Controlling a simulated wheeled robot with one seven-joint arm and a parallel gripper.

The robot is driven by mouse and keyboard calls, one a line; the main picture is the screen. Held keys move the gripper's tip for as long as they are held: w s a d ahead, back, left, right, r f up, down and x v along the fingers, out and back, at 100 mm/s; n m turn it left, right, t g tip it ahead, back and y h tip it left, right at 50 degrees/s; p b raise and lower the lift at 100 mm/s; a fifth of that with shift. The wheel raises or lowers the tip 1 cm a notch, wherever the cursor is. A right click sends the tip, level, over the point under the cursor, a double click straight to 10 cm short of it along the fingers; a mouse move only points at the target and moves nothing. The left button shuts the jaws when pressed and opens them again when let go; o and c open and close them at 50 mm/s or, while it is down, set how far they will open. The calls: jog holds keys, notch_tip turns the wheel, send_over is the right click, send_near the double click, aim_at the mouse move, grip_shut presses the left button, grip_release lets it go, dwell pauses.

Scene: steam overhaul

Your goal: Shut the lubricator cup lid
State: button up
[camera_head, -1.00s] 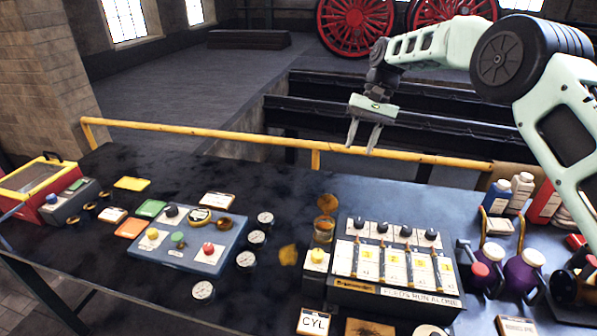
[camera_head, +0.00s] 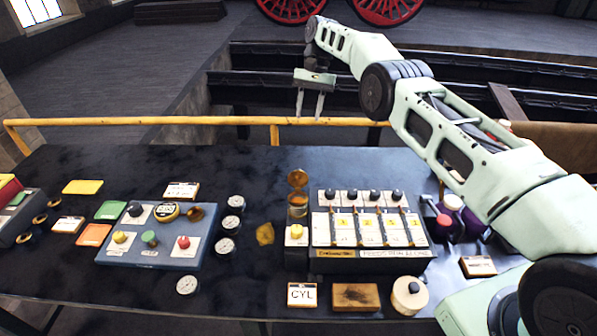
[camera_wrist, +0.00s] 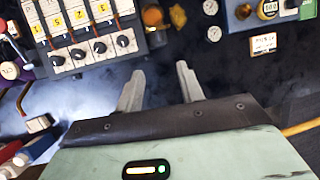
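The lubricator cup (camera_head: 297,203) is a small amber and brass cup at the left end of the lubricator box (camera_head: 370,228). Its round brass lid (camera_head: 298,179) stands raised above the cup's back edge, open. In the wrist view the cup and lid (camera_wrist: 153,16) show small at the top, beside the box; I cannot separate them clearly there. My gripper (camera_head: 309,108) hangs above and behind the lid, apart from it, near the yellow rail. Its two fingers are spread with nothing between them, as the wrist view (camera_wrist: 160,78) also shows.
A yellow rail (camera_head: 190,120) runs behind the dark bench. A blue control panel (camera_head: 155,245) and several gauges lie left of the cup. A yellow-knobbed block (camera_head: 296,234) stands just in front of it. Purple oil cans (camera_head: 470,218) stand to the right. The bench behind the cup is clear.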

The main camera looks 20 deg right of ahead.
jog(key=shift+f+b, duration=1.1)
jog(key=shift+b, duration=2.5)
jog(key=p, duration=0.3)
send_near(298, 178)
jog(key=f, duration=0.4)
jog(key=a+f, duration=0.1)
jog(key=f, duration=0.1)
jog(key=shift+s+f, duration=0.1)
jog(key=shift+f, duration=0.25)
grip_shut()
